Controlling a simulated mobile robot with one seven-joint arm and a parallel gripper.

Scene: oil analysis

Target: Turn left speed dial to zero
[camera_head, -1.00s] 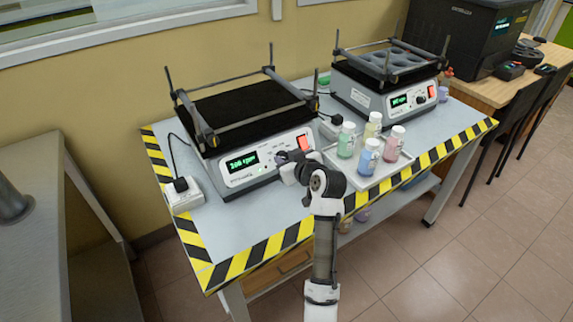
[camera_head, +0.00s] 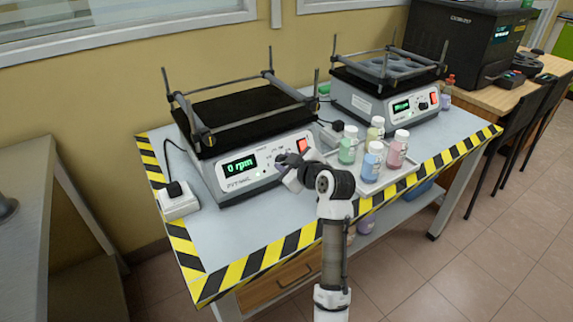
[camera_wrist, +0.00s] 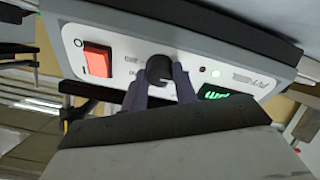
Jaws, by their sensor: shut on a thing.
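The left shaker (camera_head: 207,166) stands on the table with a black platform on top. Its green display (camera_head: 240,166) reads "0 rpm". Its black speed dial (camera_wrist: 159,69) shows in the wrist view, between the red switch and the indicator lights. My gripper (camera_wrist: 165,80) is shut on this dial, one finger on each side. In the head view my gripper (camera_head: 287,166) is at the front panel, and my own wrist and fingers mostly hide the dial there. The red power switch (camera_head: 303,145) is just right of the dial.
A tray (camera_head: 385,182) with several capped bottles stands close to the right of my gripper. A second shaker (camera_head: 378,105) is behind it. A white power strip (camera_head: 178,204) lies left of the left shaker. Bare table lies in front of the left shaker.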

